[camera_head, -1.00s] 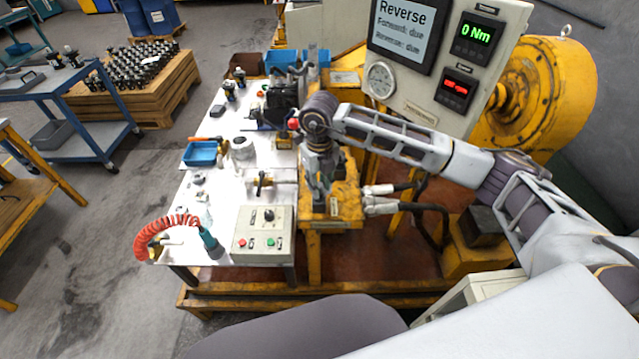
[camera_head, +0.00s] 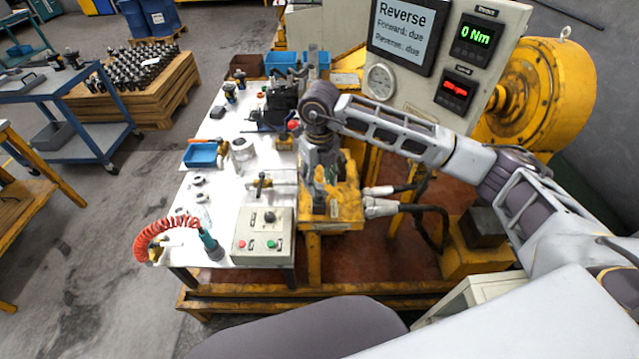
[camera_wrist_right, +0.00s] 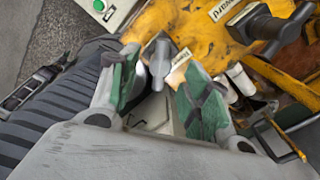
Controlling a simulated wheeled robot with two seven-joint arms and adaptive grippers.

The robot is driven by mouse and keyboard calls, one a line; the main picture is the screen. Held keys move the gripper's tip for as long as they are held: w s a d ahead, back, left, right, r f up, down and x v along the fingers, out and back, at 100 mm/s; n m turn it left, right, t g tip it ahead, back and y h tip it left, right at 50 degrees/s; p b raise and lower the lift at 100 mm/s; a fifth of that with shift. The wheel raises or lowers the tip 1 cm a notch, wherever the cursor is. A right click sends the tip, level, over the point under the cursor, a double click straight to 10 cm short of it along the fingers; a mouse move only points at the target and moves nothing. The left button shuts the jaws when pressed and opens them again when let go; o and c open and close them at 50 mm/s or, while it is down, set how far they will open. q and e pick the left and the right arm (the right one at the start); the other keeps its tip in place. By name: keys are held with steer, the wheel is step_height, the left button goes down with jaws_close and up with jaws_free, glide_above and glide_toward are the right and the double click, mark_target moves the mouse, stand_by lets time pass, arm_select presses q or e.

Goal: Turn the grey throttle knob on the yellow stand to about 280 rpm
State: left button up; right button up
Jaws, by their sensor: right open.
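The yellow stand (camera_head: 336,210) is right of the white bench, below the display panel. My right gripper (camera_head: 321,192) points down over it in the head view. In the right wrist view my right gripper (camera_wrist_right: 163,85) is open, with its green-padded fingers spread. The grey throttle knob (camera_wrist_right: 159,62) shows between the fingertips, in front of the yellow surface, with a gap to each finger. I cannot tell whether the fingers reach down around it. In the head view my gripper hides the knob. The red rpm display (camera_head: 454,91) is too blurred to read. My left gripper is not in view.
A dark lever (camera_wrist_right: 268,25) stands beside the knob near a "Forward" label. A grey control box (camera_head: 263,236) and a red coiled hose (camera_head: 160,238) are on the white bench. The green display (camera_head: 475,34) reads 0 Nm; the screen (camera_head: 401,33) says "Reverse".

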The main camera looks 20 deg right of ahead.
mark_target(319, 186)
step_height(319, 186, up, 9)
steer(key=shift+r, duration=0.2)
stand_by(0.3)
